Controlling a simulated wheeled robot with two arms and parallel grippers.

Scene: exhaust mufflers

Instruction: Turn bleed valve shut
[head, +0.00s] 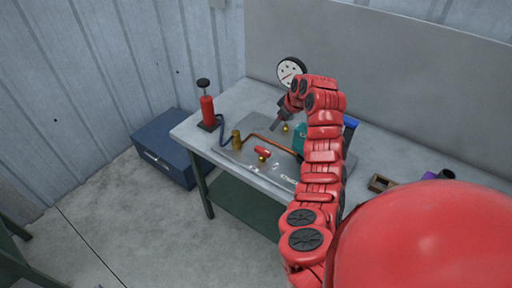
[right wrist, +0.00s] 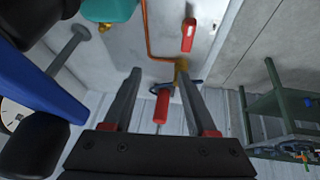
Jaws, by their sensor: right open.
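The bleed valve appears to be the small red handle (head: 262,150) with a brass part just below it, on the grey plate on the workbench. A red cylinder (right wrist: 162,106) shows beyond the fingers. My left gripper is not in view.
A copper pipe (head: 281,145) runs from a brass cylinder (head: 236,139) to a teal body (head: 299,137), partly hidden by my arm. A red hand pump (head: 207,108) stands at the bench's left corner. A dial gauge (head: 290,71) stands behind. A blue toolbox (head: 163,137) is left.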

